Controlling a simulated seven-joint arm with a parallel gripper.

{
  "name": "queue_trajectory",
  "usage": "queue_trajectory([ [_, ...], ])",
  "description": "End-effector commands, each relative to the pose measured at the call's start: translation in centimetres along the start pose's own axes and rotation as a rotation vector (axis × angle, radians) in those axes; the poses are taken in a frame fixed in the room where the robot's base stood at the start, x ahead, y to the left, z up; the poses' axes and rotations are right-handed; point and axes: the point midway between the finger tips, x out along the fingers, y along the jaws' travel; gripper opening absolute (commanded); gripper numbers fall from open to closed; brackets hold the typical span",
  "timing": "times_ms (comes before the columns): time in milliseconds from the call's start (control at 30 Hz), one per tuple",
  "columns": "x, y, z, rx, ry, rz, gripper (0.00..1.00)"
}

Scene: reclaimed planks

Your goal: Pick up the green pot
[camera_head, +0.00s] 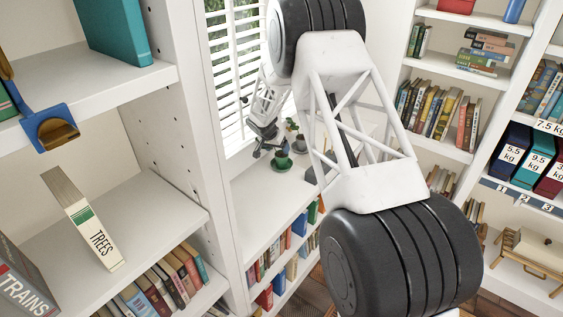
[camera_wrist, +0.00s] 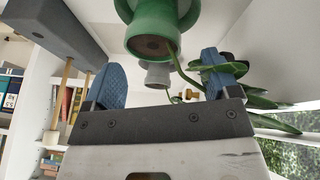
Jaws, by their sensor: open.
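The green pot (camera_head: 281,162) stands on the white shelf top below the window in the head view. In the wrist view the green pot (camera_wrist: 152,30) is large at the top middle, its round brown face toward the camera and its top cut off by the frame. My gripper (camera_head: 268,148) is close beside the pot in the head view. In the wrist view its two blue fingers (camera_wrist: 166,82) are spread wide with nothing held between them. The pot appears beyond the fingers, between them sideways. I cannot tell the exact gap.
A pale grey pot (camera_wrist: 157,74) is just behind the green pot, with a small brass object (camera_wrist: 193,94) nearby. A leafy plant (camera_wrist: 245,88) overlaps the right finger's area. The window blinds (camera_head: 235,75) and a tall bookcase (camera_head: 190,130) border the shelf. Bare shelf (camera_head: 262,200) lies in front.

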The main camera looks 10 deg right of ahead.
Motion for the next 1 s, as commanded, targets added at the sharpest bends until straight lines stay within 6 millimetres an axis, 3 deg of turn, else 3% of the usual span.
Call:
queue_trajectory([
  [433,3.8,0.1,0.0,0.000,-0.001,0.001,0.81],
  [1000,4.2,0.0,0.0,0.000,0.000,0.000,0.81],
])
